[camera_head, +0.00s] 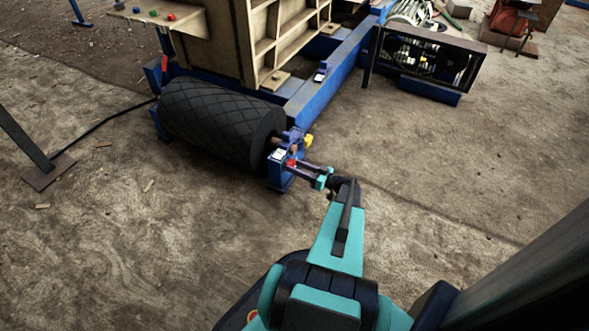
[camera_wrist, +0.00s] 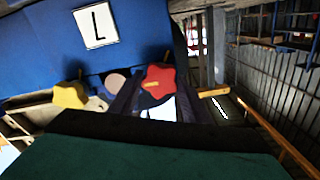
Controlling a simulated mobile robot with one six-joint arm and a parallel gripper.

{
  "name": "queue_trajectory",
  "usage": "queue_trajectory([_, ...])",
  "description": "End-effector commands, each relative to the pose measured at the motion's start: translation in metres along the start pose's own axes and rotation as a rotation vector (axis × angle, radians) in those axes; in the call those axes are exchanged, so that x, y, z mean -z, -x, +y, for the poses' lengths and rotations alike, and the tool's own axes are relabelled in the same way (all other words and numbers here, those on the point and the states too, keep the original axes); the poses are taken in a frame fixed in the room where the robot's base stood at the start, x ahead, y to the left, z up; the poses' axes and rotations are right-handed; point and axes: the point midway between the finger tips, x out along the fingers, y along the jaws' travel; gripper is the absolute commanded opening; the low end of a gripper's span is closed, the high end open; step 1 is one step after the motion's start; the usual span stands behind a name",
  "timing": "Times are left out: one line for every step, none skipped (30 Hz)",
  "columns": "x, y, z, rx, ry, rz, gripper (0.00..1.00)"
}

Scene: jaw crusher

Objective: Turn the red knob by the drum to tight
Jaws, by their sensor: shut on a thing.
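The red knob (camera_head: 291,162) is on the blue bracket (camera_head: 279,174) at the right end of the black drum (camera_head: 215,120). My gripper (camera_head: 295,163) reaches it from the right and its dark fingers are shut on it. A pale patch shows below the knob. The knob's setting cannot be read.
A yellow knob (camera_head: 309,140) stands on the same end; it also shows in the wrist view (camera_wrist: 70,95). A white plate marked L (camera_wrist: 96,25) is on the blue face. A blue frame (camera_head: 325,80) runs behind. Open dirt ground lies right and front.

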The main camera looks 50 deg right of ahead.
Motion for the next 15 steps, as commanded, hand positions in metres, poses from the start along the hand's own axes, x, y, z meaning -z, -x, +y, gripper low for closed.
queue_trajectory([-0.0013, 0.0001, -0.0032, 0.009, -0.014, -0.003, 0.21])
queue_trajectory([-0.0013, 0.0002, -0.0031, 0.009, -0.024, -0.003, 0.21])
queue_trajectory([-0.0013, 0.0003, -0.0031, 0.009, -0.039, -0.003, 0.21])
queue_trajectory([-0.0012, 0.0004, -0.0031, 0.009, -0.053, -0.003, 0.21])
queue_trajectory([-0.0012, 0.0004, -0.003, 0.009, -0.067, -0.003, 0.21])
queue_trajectory([-0.0012, 0.0005, -0.003, 0.008, -0.089, -0.003, 0.21])
queue_trajectory([-0.0012, 0.0005, -0.003, 0.008, -0.106, -0.003, 0.21])
queue_trajectory([-0.0011, 0.0006, -0.003, 0.008, -0.125, -0.004, 0.21])
queue_trajectory([-0.0011, 0.0006, -0.003, 0.008, -0.152, -0.004, 0.21])
queue_trajectory([-0.001, 0.0007, -0.0031, 0.008, -0.174, -0.004, 0.21])
queue_trajectory([-0.001, 0.0007, -0.0031, 0.008, -0.196, -0.004, 0.21])
queue_trajectory([-0.0009, 0.0008, -0.0031, 0.008, -0.228, -0.004, 0.21])
queue_trajectory([-0.0008, 0.0008, -0.0031, 0.008, -0.254, -0.004, 0.21])
queue_trajectory([-0.0008, 0.0008, -0.0031, 0.008, -0.28, -0.004, 0.21])
queue_trajectory([-0.0007, 0.0009, -0.0031, 0.007, -0.316, -0.004, 0.21])
